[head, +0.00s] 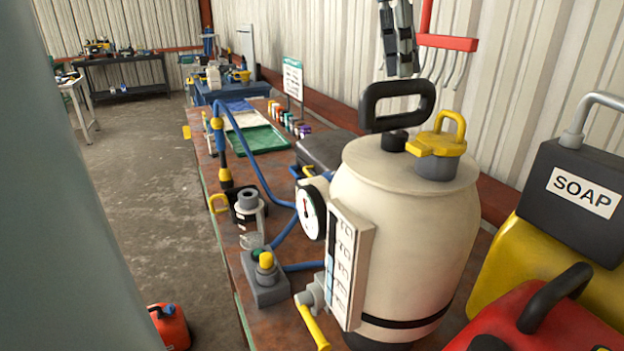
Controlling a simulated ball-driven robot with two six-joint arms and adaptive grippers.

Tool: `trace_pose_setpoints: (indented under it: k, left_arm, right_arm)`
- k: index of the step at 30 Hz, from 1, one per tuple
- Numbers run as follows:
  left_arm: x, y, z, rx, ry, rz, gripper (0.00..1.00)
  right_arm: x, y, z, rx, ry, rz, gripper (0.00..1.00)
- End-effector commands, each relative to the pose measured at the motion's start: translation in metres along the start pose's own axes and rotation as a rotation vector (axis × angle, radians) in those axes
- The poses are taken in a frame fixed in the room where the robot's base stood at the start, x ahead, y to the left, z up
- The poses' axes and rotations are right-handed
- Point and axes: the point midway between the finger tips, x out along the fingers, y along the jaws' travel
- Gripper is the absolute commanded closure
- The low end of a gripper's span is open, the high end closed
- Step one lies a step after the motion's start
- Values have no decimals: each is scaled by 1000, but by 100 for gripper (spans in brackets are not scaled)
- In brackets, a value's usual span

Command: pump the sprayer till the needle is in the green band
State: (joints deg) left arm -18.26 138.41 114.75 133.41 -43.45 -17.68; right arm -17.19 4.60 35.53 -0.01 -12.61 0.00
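The cream sprayer tank (415,235) stands upright on the bench at right of centre. Its black loop pump handle (398,88) is above the lid on a short black collar and looks low. A yellow filler cap (438,145) is beside it. The round white gauge (311,210) faces left on the tank's side. It is seen at a slant, with a small red mark near its middle; I cannot make out the needle's reading or a green band. A large blurred grey part of mine fills the left edge. No fingertips of my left gripper can be made out.
A blue hose (233,150) runs along the bench (225,225). A grey valve block (265,280) and a yellow lever (315,328) are close to the tank. Open floor lies left.

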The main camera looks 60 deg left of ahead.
Motion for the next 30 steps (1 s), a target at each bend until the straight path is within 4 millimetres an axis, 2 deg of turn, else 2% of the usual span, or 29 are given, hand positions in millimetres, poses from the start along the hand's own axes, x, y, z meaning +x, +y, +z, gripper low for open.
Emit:
trace_pose_setpoints:
  k: [4,11,24,30]
  left_arm:
    - [-6,1,-1,0,-1,2,100]
    - [-30,0,-6,0,0,1,100]
    - [-69,0,-14,0,1,-1,100]
    - [-77,0,-16,-1,1,1,100]
  right_arm:
    - [-5,0,0,0,0,-1,39]
    - [-20,0,-2,1,1,-1,39]
    - [-16,0,-2,1,1,-1,39]
    - [-16,0,-2,1,1,-1,39]
